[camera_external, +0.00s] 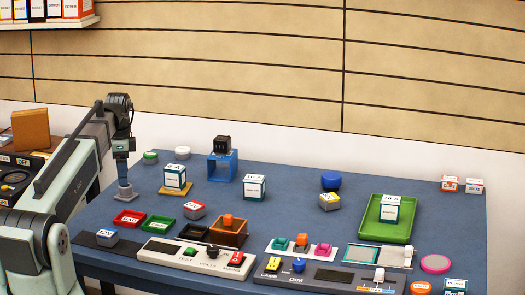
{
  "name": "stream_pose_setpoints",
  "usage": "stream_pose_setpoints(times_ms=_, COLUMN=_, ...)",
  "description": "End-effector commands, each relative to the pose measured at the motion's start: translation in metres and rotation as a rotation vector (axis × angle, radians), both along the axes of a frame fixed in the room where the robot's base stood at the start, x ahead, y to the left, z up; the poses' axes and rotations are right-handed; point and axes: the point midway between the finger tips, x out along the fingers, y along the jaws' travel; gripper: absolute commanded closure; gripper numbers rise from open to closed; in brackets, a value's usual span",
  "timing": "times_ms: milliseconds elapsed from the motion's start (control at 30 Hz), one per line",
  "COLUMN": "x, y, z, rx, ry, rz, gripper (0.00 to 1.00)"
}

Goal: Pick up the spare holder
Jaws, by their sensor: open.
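My gripper (123,158) is at the left end of the blue table, pointing down; its jaws are small and open. A grey-blue upright piece with a flared foot (125,193) stands directly below it, and I cannot tell whether they touch. No label reading "spare holder" can be made out. Holder-like things include a blue open frame (222,167) with a black block (222,143) on top, right of my gripper, and a brown open box (229,234) with an orange block (228,221) in front. My gripper is apart from both.
Labelled white boxes stand on a yellow base (176,193), the table (254,187) and a green tray (388,229). Free table surface (290,185) lies mid-back.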

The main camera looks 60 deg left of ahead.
Motion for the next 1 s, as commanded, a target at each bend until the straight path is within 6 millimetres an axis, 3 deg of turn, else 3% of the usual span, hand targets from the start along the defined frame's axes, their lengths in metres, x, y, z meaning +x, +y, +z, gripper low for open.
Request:
stream_pose_setpoints(times_ms=433, x=0.005, y=-0.004, z=-0.044, rx=-0.002, ry=0.002, rz=0.0, gripper=0.24)
stream_pose_setpoints(times_ms=767, x=0.006, y=-0.004, z=-0.049, rx=0.0, ry=0.0, rz=0.0, gripper=0.24)
stream_pose_setpoints(times_ms=1000, x=0.006, y=-0.004, z=-0.049, rx=0.0, ry=0.0, rz=0.0, gripper=0.47)
